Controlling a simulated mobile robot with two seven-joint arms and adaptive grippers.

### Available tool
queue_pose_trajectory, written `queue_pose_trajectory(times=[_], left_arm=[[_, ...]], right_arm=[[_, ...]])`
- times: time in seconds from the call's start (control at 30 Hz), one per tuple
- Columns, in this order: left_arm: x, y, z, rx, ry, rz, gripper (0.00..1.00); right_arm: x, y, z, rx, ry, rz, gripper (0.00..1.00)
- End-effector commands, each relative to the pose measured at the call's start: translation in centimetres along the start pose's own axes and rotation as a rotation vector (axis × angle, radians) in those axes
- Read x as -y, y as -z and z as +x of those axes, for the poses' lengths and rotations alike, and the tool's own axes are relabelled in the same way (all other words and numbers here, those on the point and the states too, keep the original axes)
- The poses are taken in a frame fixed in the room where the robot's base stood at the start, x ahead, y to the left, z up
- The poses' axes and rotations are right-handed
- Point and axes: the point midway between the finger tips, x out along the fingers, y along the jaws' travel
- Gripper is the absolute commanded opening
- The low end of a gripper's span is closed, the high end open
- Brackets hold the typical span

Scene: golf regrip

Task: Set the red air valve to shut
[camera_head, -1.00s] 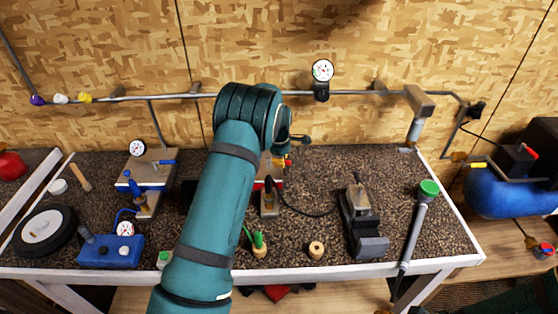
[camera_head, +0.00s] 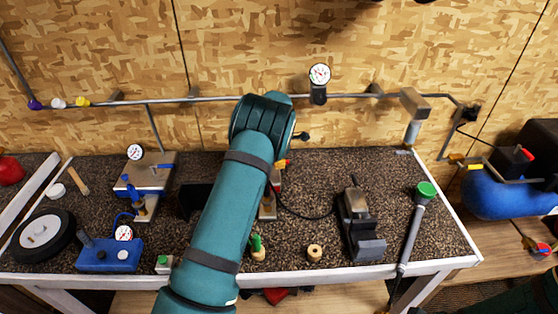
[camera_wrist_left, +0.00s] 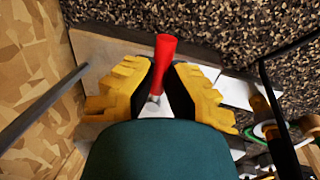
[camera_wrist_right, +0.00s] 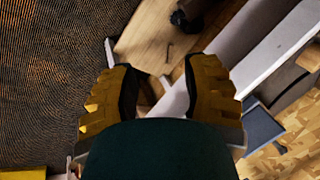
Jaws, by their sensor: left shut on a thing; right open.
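The red valve handle (camera_wrist_left: 165,50) is between the black finger pads of my left gripper (camera_wrist_left: 161,82) in the left wrist view. The gripper is shut on it, and the handle's red end sticks out past the fingertips over a pale plate (camera_wrist_left: 100,50). In the head view my teal left arm hides the gripper and most of the valve. A small red and yellow part (camera_head: 281,163) shows beside the arm; I cannot tell which part it is. My right gripper (camera_wrist_right: 160,78) is open and empty in the right wrist view, and is out of the head view.
A grey pipe (camera_head: 220,97) with a gauge (camera_head: 319,74) runs along the wall. The speckled bench (camera_head: 330,270) holds a blue gauge unit (camera_head: 110,255), a tire (camera_head: 42,235), a dark vise-like tool (camera_head: 358,222) and a green-capped tool (camera_head: 415,225). A blue tank (camera_head: 500,195) stands at right.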

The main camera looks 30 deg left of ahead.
Motion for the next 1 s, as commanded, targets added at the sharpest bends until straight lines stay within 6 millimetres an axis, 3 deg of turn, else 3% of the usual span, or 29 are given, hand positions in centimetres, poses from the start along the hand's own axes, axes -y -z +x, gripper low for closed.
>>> queue_pose_trajectory(times=[0.07,0.1,0.17,0.57,0.67,1.0], left_arm=[[0.5,0.0,0.5,-0.002,0.012,0.000,0.00],[0.5,0.0,0.5,-0.002,0.012,0.000,0.27],[0.4,0.0,0.5,-0.002,0.011,0.000,0.47],[0.1,0.0,-0.5,0.000,0.001,0.001,0.47],[0.0,-0.1,-1.7,0.001,0.000,0.001,0.47],[0.1,-0.1,-8.5,0.002,0.002,0.002,0.47]], right_arm=[[0.0,0.0,0.0,0.000,0.000,0.000,0.47],[0.0,0.0,0.0,0.000,0.000,0.000,0.47],[0.0,0.0,0.0,0.000,0.000,0.000,0.47],[0.0,0.0,0.0,0.000,0.000,0.000,0.47],[0.0,0.0,0.0,0.000,0.000,0.000,0.47],[0.0,0.0,0.0,0.000,0.000,0.000,0.47]])
